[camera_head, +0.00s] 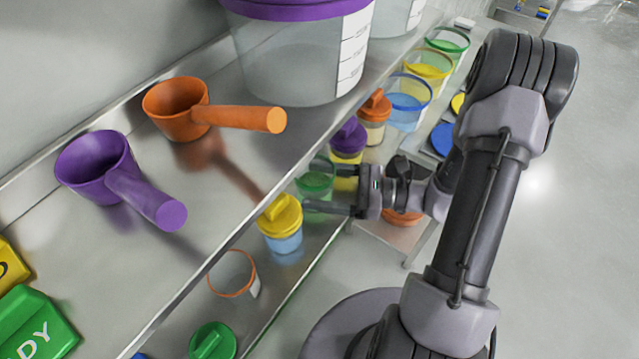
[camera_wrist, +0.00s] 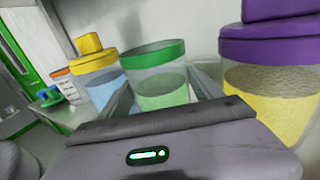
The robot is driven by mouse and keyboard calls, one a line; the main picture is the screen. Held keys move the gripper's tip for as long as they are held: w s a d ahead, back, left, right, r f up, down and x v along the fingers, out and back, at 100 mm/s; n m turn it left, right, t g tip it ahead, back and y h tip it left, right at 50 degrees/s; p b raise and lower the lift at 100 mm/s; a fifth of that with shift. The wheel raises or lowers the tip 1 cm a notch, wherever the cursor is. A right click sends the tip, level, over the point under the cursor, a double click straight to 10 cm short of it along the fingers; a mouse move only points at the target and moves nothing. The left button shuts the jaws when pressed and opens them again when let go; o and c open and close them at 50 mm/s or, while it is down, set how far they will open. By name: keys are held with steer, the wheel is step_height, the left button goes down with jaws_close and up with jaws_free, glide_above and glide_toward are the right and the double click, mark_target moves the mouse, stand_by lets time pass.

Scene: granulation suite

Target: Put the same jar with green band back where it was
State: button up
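The jar with green band (camera_head: 315,182) is among the jars on the lower shelf level in the head view. In the wrist view the jar (camera_wrist: 158,86) has a green rim band, clear wall and green contents. My gripper (camera_head: 314,187) reaches in from the right, with one finger on each side of this jar. In the wrist view my gripper (camera_wrist: 160,92) has its fingers close against the jar's sides, and it looks shut on it. The jar looks upright; whether its base touches the shelf is hidden.
A yellow-lidded jar (camera_head: 281,222) and a purple-lidded jar (camera_head: 347,145) flank it closely. An orange-lidded jar (camera_head: 375,112) stands farther back. An orange-rimmed jar (camera_head: 233,273) is nearer. The upper shelf holds an orange scoop (camera_head: 178,110) and a purple scoop (camera_head: 95,170).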

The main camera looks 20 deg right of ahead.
steer(key=shift+r, duration=0.2)
steer(key=shift+s+d+r+p, duration=0.1)
steer(key=shift+s+d+p, duration=0.05)
steer(key=shift+d+p, duration=0.2)
steer(key=p+v, duration=0.2)
steer(key=v, duration=0.9)
steer(key=shift+p, duration=0.4)
steer(key=shift+s, duration=0.1)
